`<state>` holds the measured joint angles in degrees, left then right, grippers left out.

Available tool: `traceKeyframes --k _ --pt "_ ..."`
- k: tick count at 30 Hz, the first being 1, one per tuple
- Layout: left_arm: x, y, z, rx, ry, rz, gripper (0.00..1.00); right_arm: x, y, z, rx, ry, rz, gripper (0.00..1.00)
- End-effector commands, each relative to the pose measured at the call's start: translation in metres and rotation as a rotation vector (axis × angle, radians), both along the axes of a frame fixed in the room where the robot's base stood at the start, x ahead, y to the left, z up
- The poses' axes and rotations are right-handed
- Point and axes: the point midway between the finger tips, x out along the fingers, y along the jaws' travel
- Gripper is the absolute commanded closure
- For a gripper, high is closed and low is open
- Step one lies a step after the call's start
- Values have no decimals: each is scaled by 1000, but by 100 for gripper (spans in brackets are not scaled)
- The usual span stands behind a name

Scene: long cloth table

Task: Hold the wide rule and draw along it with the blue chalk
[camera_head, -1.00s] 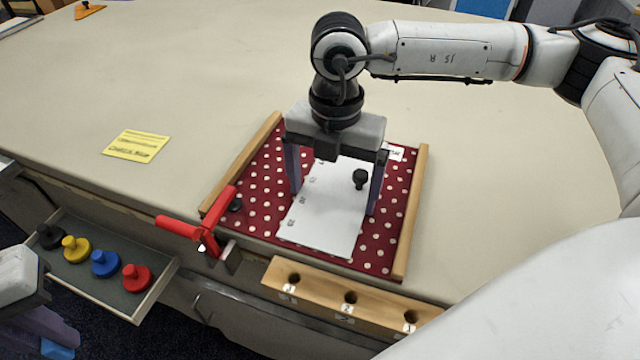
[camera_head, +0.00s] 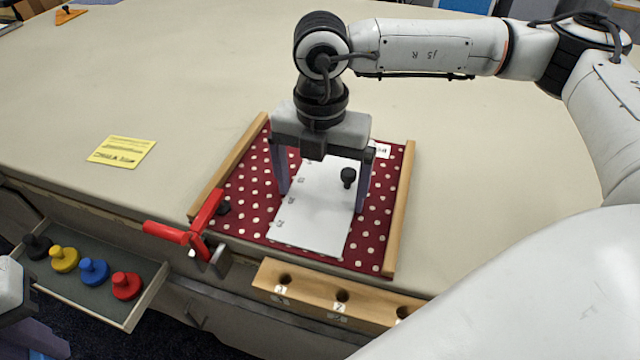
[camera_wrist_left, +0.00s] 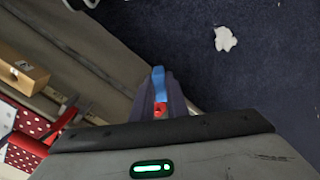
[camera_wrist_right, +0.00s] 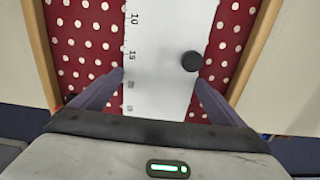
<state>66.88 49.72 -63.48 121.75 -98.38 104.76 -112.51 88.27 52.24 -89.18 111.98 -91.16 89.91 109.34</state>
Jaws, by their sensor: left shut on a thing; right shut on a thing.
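The wide rule (camera_head: 316,215) is a white plate with a scale along its left edge and a black knob (camera_head: 348,177). It lies on a red polka-dot mat (camera_head: 245,190). My right gripper (camera_head: 320,190) straddles it, one finger against each long edge, shut on it; the right wrist view shows the rule (camera_wrist_right: 160,90) between the fingers. My left gripper (camera_wrist_left: 160,95) is shut on the blue chalk (camera_wrist_left: 157,80), above the floor beside the table edge. In the head view only part of it shows at the lower left, with its fingertips out of frame.
Wooden strips (camera_head: 400,210) flank the mat. A red clamp (camera_head: 195,233) stands at the table's front edge, near a wooden block (camera_head: 320,297) with numbered holes. An open drawer (camera_head: 100,308) holds black, yellow, blue and red knobbed pieces. A yellow note (camera_head: 121,151) lies left.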

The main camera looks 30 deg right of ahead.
Motion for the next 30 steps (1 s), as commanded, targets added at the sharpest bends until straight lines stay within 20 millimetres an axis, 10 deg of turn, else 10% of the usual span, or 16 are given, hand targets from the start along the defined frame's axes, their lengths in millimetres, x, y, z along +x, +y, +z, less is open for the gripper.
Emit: traceKeyframes --k 19,30 --pt "1 -10 0 -1 0 -39 100 1 0 1 1 -2 0 38" --pt "-2 -137 14 2 -5 -594 100 1 0 1 1 -2 0 38"
